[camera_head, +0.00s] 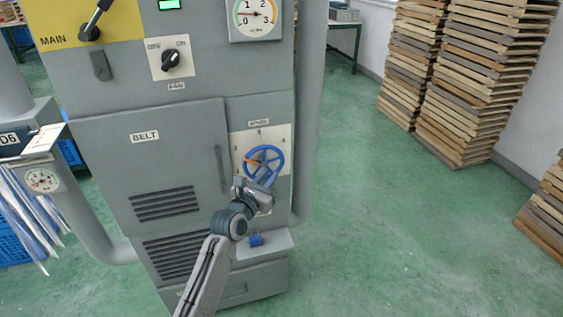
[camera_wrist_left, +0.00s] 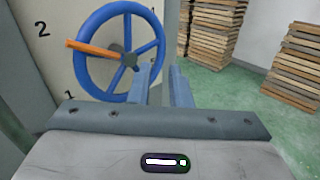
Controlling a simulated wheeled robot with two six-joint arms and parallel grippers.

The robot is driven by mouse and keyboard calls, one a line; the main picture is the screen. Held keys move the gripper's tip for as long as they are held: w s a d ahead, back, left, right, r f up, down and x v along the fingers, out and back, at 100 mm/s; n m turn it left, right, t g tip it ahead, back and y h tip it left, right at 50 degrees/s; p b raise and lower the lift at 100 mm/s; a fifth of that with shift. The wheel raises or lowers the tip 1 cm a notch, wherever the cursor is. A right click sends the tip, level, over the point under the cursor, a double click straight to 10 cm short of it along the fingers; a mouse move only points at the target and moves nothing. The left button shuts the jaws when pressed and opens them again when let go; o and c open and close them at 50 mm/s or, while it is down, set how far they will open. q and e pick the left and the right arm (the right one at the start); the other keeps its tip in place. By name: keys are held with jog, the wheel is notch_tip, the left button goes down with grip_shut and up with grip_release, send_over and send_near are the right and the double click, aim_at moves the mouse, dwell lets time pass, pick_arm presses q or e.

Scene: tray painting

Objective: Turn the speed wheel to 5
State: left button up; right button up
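The blue spoked speed wheel (camera_head: 264,162) is mounted on a pale scale plate (camera_head: 283,135) at the right of the grey machine. Its orange pointer (camera_wrist_left: 95,47) points left, between the marks 1 and 2 and nearer 2 in the left wrist view. The wheel (camera_wrist_left: 122,62) fills the upper middle of that view. My left gripper (camera_head: 267,180) is at the wheel's lower right. Its two fingers (camera_wrist_left: 163,84) stand apart with a gap between them. The left finger overlaps the lower right rim in view; contact cannot be told. My right gripper is not in view.
A fan knob (camera_head: 171,60), a dial gauge (camera_head: 256,16) and a main lever (camera_head: 96,20) are on the machine. A small blue object (camera_head: 256,240) sits on the ledge below the wheel. Stacked wooden trays (camera_head: 480,80) stand right, with clear green floor between.

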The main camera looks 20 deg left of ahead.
aim_at(280, 162)
pick_arm(q)
jog(key=w, duration=0.3)
jog(key=w+d, duration=0.1)
jog(key=w, duration=0.5)
jog(key=shift+d+f, duration=0.1)
jog(key=shift+d, duration=0.1)
grip_shut()
